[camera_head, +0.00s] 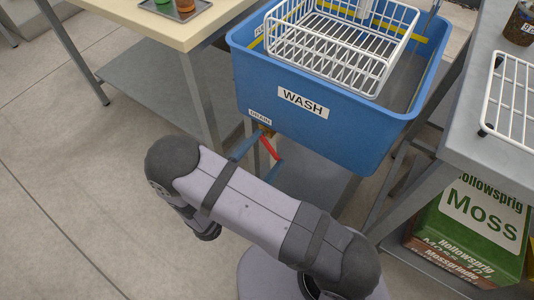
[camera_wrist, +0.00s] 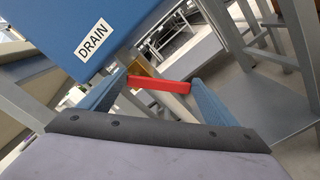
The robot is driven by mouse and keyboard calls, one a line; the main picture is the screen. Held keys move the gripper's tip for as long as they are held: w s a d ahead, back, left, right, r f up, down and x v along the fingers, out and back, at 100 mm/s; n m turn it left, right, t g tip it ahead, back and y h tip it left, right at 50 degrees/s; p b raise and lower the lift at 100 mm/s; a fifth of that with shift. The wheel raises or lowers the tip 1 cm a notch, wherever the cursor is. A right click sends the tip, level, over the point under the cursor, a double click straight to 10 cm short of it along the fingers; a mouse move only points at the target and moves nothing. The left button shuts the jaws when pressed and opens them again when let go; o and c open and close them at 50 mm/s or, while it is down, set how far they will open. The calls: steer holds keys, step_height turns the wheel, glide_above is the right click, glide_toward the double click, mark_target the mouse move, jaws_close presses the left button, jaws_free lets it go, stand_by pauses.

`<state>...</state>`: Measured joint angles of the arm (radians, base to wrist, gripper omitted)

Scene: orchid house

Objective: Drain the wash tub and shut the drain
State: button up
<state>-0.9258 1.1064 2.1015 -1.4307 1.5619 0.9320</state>
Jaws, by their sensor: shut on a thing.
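The blue wash tub (camera_head: 330,125) bears a WASH label and a DRAIN label; the DRAIN label (camera_wrist: 93,40) is also large in the wrist view. Below it is a brass drain valve (camera_head: 266,131) with a red lever (camera_head: 268,147). In the wrist view the red lever (camera_wrist: 158,84) spans the gap between my blue fingers. My gripper (camera_head: 258,158) is shut on the lever below the tub's front left corner. A white wire basket (camera_head: 340,48) sits in the tub and hides much of its inside. I cannot tell how much water is in it.
A cream-topped table (camera_head: 165,28) with a tray of small pots (camera_head: 170,10) stands left of the tub. A grey bench (camera_head: 490,120) with a white wire rack (camera_head: 510,105) stands at right, a green Moss bag (camera_head: 470,225) below it. The floor at left is clear.

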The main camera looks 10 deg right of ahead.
steer(key=m, duration=0.1)
steer(key=m+b, duration=0.1)
steer(key=f+m, duration=0.1)
steer(key=shift+w+a+f+m, duration=0.1)
steer(key=shift+w+a+m, duration=0.2)
steer(key=shift+w+a, duration=0.05)
steer(key=shift+w+a+f+m+b, duration=0.1)
steer(key=shift+w+a+m+b, duration=0.1)
steer(key=shift+m+b, duration=0.45)
steer(key=shift+w+a+f+m+b, duration=0.1)
steer(key=shift+w+a+m+b, duration=0.15)
steer(key=shift+m, duration=0.7)
steer(key=o, duration=1.5)
steer(key=shift+s, duration=0.1)
steer(key=shift+c, duration=0.2)
steer(key=v, duration=0.7)
steer(key=shift+p, duration=0.35)
